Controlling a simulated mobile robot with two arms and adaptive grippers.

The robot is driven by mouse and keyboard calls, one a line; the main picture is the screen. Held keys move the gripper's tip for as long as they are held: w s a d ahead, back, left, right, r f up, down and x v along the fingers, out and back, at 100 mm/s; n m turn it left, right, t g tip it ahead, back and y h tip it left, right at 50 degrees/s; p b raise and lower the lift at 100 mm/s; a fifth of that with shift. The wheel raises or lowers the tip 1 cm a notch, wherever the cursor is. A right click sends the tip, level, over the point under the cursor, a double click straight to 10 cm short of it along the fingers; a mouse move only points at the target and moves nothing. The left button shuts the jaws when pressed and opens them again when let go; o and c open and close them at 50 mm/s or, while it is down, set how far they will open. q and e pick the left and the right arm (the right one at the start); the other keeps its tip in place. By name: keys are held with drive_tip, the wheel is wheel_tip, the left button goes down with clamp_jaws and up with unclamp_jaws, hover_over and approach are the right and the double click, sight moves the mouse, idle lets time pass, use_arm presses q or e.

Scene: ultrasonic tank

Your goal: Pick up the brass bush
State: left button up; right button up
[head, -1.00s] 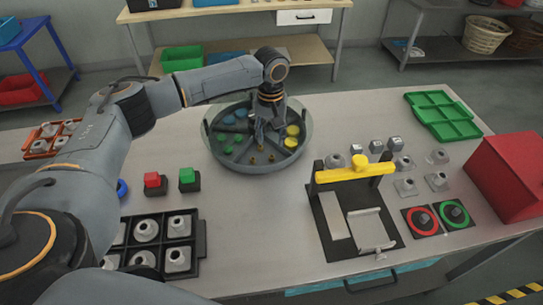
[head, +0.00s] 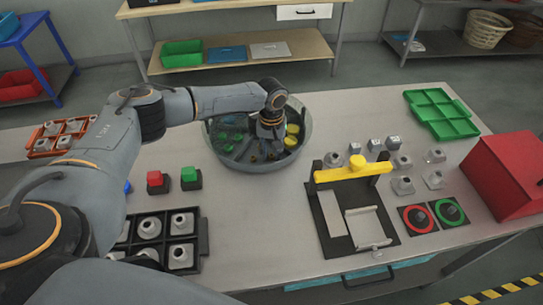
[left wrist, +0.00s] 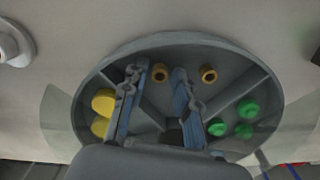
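A round grey tray (head: 222,158) with divided compartments stands at the back of the table. It holds small brass bushes in its near compartment. One brass bush (left wrist: 160,72) shows in the left wrist view between the fingertips of my left gripper (left wrist: 160,82), a little beyond them. A second brass bush (left wrist: 208,74) lies just outside the right-hand finger. The fingers are spread and hold nothing that I can see. In the head view my left gripper (head: 268,135) is down in the tray, partly hiding the contents. My right gripper is not in view.
Dividers and the raised rim surround the gripper. Yellow pieces (left wrist: 103,103) and green pieces (left wrist: 245,110) lie in neighbouring compartments. Red and green blocks (head: 158,181) and a black rack (head: 203,240) stand at the front left. A yellow-topped fixture (head: 357,167) stands to the right.

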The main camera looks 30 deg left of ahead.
use_arm(q)
clamp_jaws()
drive_tip(key=shift+r, duration=0.15)
